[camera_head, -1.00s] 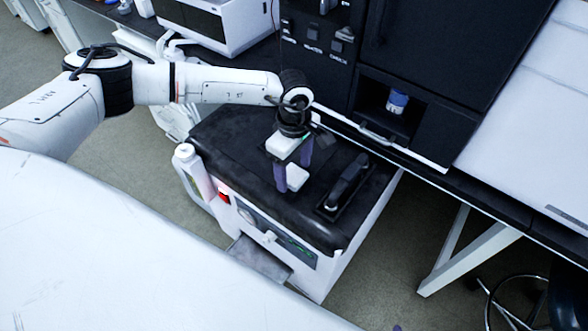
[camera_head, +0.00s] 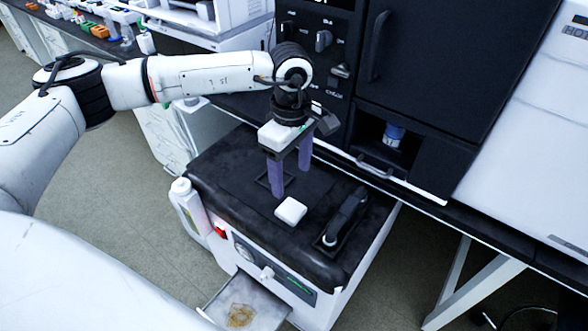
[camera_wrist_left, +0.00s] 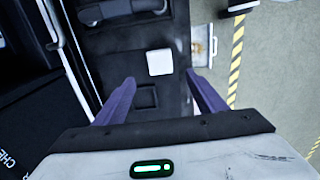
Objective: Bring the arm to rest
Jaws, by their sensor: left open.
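My left gripper (camera_head: 289,180) has two purple fingers spread apart with nothing between them. It points down, above the black top of the white cart-like unit (camera_head: 340,300). A small white block (camera_head: 291,210) lies on that black top, in front of the fingers and apart from them. In the left wrist view, the block (camera_wrist_left: 159,62) shows beyond the open gripper (camera_wrist_left: 160,82). My left arm reaches in from the left, bent at the elbow. My right gripper is not in view.
A black handle-like part (camera_head: 345,217) sits right of the block. A white bottle (camera_head: 187,205) hangs at the unit's left side. A tray (camera_head: 262,310) with brownish stuff sticks out in front. A black cabinet (camera_head: 425,70) with a blue-capped container (camera_head: 393,134) stands behind.

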